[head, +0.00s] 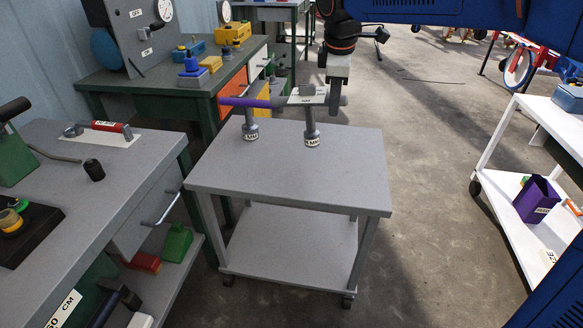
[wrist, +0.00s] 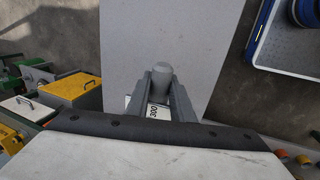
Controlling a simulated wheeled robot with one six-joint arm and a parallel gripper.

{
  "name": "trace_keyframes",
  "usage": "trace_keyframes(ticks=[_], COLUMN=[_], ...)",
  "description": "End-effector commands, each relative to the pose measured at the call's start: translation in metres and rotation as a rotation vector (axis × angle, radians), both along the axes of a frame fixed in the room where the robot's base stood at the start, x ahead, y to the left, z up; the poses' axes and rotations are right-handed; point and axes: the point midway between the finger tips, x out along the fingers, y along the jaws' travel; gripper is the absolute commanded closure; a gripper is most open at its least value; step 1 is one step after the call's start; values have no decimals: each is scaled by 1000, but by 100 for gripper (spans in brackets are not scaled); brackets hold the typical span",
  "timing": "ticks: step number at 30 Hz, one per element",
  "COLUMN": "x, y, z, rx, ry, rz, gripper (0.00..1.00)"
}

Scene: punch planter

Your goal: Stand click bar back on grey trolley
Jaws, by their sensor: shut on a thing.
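The grey trolley (head: 335,172) stands in the middle of the head view, with a bare lower shelf. My gripper (head: 302,98) is above its far part, shut on a grey piece that I take to be the click bar (wrist: 161,72). In the wrist view the rounded grey end shows between the fingers, with a white numbered label below it. In the head view a purple bar (head: 244,102) extends left from near the fingers; I cannot tell if it joins the held piece. Two upright grey posts with labelled round feet, a left post (head: 250,124) and a right post (head: 311,126), show on or over the trolley top.
The front of the trolley top is clear. A grey bench (head: 110,180) is close on the left, and a green bench (head: 160,92) stands behind. A white shelf unit (head: 505,150) with a purple box (head: 536,200) is at right. Open floor lies between.

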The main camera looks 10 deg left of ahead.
Motion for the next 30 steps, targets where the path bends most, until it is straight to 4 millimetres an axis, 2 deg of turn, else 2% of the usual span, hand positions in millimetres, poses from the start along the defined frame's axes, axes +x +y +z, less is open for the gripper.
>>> trace_keyframes(ticks=[11, 19, 30], x=[0, 0, 0], y=[0, 0, 0], z=[-2, -38, -64], rx=[1, 0, 0], ry=[-1, 0, 0], rz=[0, 0, 0], gripper=[100, 100, 100])
